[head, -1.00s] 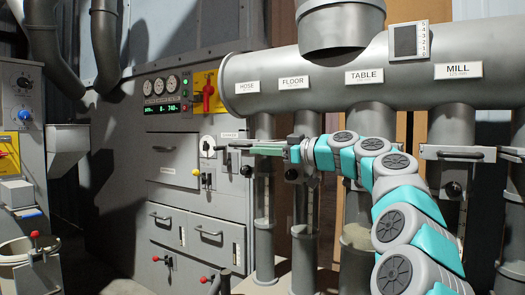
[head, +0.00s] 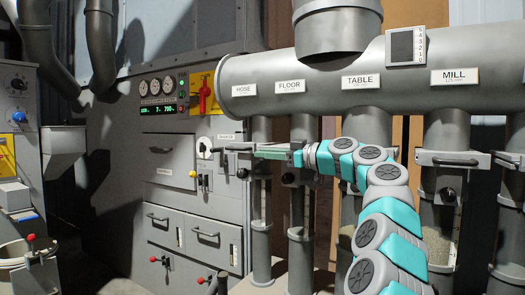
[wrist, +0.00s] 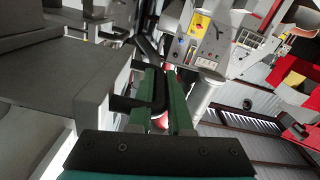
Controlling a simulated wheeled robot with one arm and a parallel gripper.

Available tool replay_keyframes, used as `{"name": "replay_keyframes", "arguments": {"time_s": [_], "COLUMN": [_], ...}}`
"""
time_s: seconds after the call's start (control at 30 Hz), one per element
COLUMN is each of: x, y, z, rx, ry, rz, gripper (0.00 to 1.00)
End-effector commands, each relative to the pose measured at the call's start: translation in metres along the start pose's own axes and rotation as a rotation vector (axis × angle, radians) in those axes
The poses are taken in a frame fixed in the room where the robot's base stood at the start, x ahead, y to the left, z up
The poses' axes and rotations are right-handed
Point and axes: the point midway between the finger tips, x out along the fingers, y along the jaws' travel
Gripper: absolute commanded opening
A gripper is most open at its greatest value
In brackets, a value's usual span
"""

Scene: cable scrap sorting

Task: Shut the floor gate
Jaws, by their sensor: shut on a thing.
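The floor pipe (head: 302,215) hangs under the FLOOR label (head: 290,86) on the big horizontal duct. My gripper (head: 272,152) is in front of this pipe at gate height, its green fingers pointing left. In the wrist view my gripper (wrist: 168,105) is shut on a dark bar handle (wrist: 160,88), taken as the floor gate's handle. A grey block (wrist: 60,95) lies left of the fingers there. My gripper and wrist hide most of the floor gate in the head view, so I cannot tell how far it is slid.
The hose gate's dark handle (head: 232,150) is just left of my fingertips. The table pipe (head: 365,125) is partly behind my arm. The mill gate (head: 455,160) is at the right. A grey control cabinet (head: 195,190) with levers stands at the left.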

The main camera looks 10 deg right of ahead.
Motion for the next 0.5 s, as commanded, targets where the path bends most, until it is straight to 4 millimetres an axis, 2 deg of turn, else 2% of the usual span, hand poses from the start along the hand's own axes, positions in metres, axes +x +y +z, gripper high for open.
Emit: {"name": "replay_keyframes", "arguments": {"time_s": [0.33,0.37,0.5], "x": [-0.0001,-0.0001,-0.0001], "y": [0.0021,0.0021,0.0021], "z": [-0.0002,0.0000,0.0003], "rx": [-0.002,-0.002,-0.002], "ry": [0.000,0.000,-0.001], "rz": [0.001,0.001,0.001], "gripper": [0.00,0.20,0.35]}}
